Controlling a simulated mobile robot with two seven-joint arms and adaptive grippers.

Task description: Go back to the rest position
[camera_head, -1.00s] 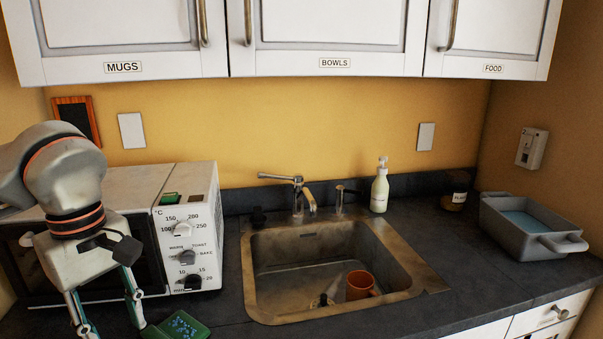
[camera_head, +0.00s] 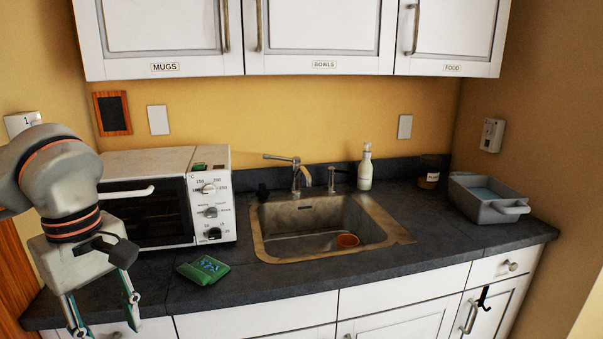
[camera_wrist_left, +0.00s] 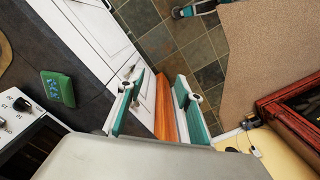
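My left gripper (camera_head: 102,314) hangs at the lower left of the head view, fingers pointing down, in front of the counter (camera_head: 290,278). In the left wrist view its two fingers (camera_wrist_left: 155,108) are apart with nothing between them; the cabinet fronts and tiled floor show beyond.
A soap bottle (camera_head: 365,168) and grey tub (camera_head: 487,200) stand right. Tiled floor (camera_wrist_left: 170,48) shows below.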

